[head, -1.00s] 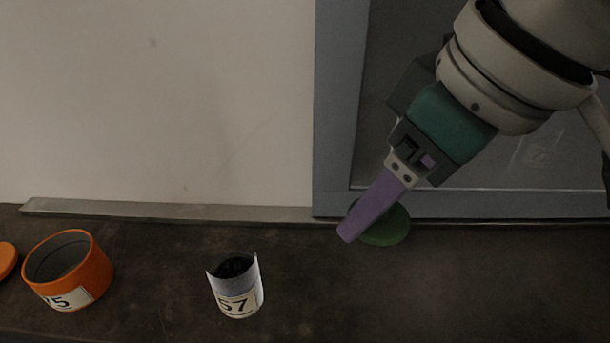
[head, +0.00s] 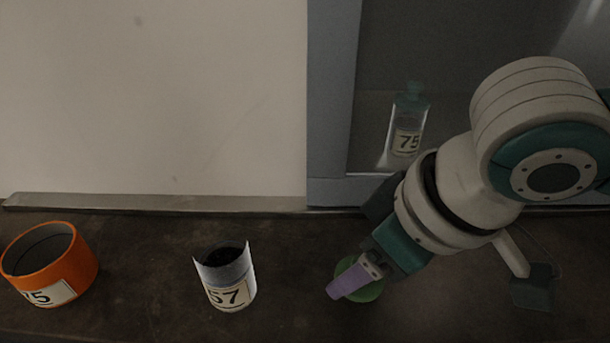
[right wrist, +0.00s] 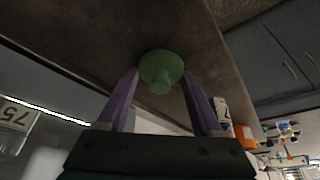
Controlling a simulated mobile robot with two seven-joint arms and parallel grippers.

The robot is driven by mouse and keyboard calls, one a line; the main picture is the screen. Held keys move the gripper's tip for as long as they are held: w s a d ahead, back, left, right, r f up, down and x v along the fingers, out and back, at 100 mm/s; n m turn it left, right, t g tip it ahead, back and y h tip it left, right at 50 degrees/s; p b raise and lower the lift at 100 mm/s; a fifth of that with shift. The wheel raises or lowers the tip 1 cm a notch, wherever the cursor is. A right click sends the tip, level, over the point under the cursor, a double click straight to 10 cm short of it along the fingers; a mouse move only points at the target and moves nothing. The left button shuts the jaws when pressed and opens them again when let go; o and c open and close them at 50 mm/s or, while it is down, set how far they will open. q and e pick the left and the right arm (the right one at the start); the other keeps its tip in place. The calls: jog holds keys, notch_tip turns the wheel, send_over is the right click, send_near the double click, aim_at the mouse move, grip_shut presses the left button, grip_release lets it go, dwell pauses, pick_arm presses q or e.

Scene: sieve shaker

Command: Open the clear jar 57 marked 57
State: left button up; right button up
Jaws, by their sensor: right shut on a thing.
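The clear jar 57 (head: 228,280) stands upright on the dark bench, its label facing me. Its top is open and something dark is inside. It seems to show at the right of the right wrist view (right wrist: 221,108). My right gripper (head: 345,285) is right of the jar, apart from it, shut on a round green lid (head: 371,291). In the right wrist view the lid (right wrist: 161,66) sits between the purple fingers, its knob towards the camera. I cannot tell whether the lid touches the bench. My left gripper is not in view.
An orange jar (head: 62,265), open and labelled 75, stands at the left. A clear bottle (head: 408,125) labelled 75 with a green stopper stands behind the blue-grey frame (head: 330,120). A metal strip (head: 150,203) runs along the bench's back. Bench between jar 57 and the lid is clear.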

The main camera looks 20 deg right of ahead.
jog(key=shift+f, duration=0.15)
jog(key=o, duration=1.5)
jog(key=shift+o, duration=0.2)
